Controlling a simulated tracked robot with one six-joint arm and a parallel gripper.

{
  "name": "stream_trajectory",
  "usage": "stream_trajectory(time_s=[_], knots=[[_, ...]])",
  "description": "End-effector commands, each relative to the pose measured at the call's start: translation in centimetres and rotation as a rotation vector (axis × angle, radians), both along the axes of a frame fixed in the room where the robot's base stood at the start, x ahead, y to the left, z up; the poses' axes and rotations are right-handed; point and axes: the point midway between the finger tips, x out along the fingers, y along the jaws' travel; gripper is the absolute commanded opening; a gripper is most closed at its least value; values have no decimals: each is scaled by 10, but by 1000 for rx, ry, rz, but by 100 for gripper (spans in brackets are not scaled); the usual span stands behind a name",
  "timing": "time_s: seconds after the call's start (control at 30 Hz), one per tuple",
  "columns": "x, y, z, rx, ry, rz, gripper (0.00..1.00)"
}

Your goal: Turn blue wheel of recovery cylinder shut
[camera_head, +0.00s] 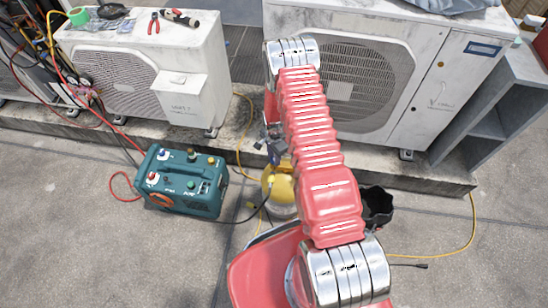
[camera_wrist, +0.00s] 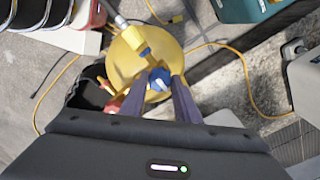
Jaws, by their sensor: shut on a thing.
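The recovery cylinder (camera_head: 282,187) has a yellow top and stands on the roof floor, partly hidden behind my red arm in the head view. In the wrist view its yellow top (camera_wrist: 127,62) fills the upper middle. The blue wheel (camera_wrist: 160,80) sits at its valve, and a second blue part (camera_wrist: 143,50) shows just above it. A red part (camera_wrist: 115,105) shows at the lower left of the top. My gripper (camera_wrist: 163,88) has its two dark fingers on either side of the blue wheel, shut on it. In the head view the fingers are mostly hidden.
A teal recovery machine (camera_head: 183,181) stands left of the cylinder. A black bucket (camera_head: 376,206) stands to its right. Condenser units (camera_head: 190,100) line the ledge behind. Yellow and red hoses cross the floor. Bare concrete lies in front at left.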

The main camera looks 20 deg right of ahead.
Motion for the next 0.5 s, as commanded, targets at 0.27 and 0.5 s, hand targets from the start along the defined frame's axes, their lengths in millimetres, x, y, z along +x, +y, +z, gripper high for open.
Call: stream_trajectory(time_s=[0.27, 0.5], knots=[[3, -1, 1, -2, -6, 0, 38], [1, -1, 0, 0, -3, 1, 47]])
